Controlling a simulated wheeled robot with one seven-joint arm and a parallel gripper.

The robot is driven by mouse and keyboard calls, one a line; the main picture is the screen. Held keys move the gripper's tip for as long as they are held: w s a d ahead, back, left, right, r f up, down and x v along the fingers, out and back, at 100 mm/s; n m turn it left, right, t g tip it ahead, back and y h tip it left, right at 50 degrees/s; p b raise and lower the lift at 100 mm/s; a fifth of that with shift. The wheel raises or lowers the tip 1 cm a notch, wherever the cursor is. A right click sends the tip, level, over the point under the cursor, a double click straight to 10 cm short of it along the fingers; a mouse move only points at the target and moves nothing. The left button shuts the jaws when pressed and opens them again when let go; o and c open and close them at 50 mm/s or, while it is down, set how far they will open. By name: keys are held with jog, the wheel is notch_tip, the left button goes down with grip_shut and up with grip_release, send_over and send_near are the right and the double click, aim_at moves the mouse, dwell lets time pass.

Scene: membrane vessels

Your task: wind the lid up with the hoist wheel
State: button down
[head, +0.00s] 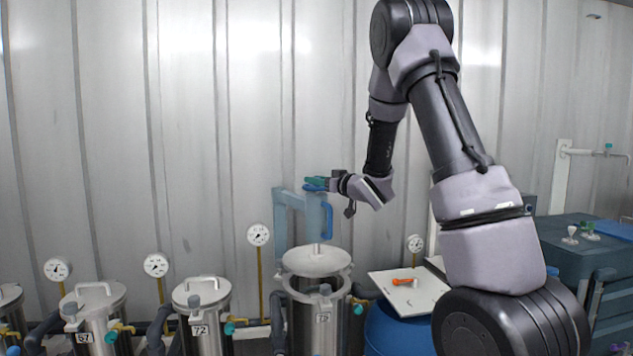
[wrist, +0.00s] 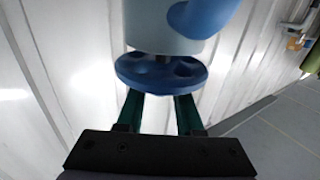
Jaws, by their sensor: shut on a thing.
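The blue hoist wheel (wrist: 162,72) shows in the wrist view under the end of the pale blue hoist arm. My gripper (wrist: 160,100) has its green fingers on either side of the wheel's rim and is shut on it. In the head view my gripper (head: 318,183) is at the top of the hoist (head: 281,225), with the wheel mostly hidden by the fingers. The round steel lid (head: 316,261) hangs below on a thin rod, over the vessel (head: 322,325). A ring-shaped rim shows below the lid; I cannot tell how wide the gap is.
Several other lidded vessels (head: 202,320) with gauges (head: 156,265) stand to the left. A blue drum (head: 390,332) at the right carries a white board (head: 424,297) with an orange tool (head: 404,282). A dark cabinet (head: 580,255) stands far right. The corrugated wall is close behind.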

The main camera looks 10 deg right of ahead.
jog(key=shift+n+g+y, duration=0.4)
jog(key=shift+n+y, duration=0.1)
jog(key=shift+y, duration=0.2)
jog(key=c, duration=0.5)
grip_release()
jog(key=shift+c, duration=0.2)
jog(key=v, duration=1)
jog(key=shift+s+d, duration=0.2)
jog(key=shift+s, duration=0.15)
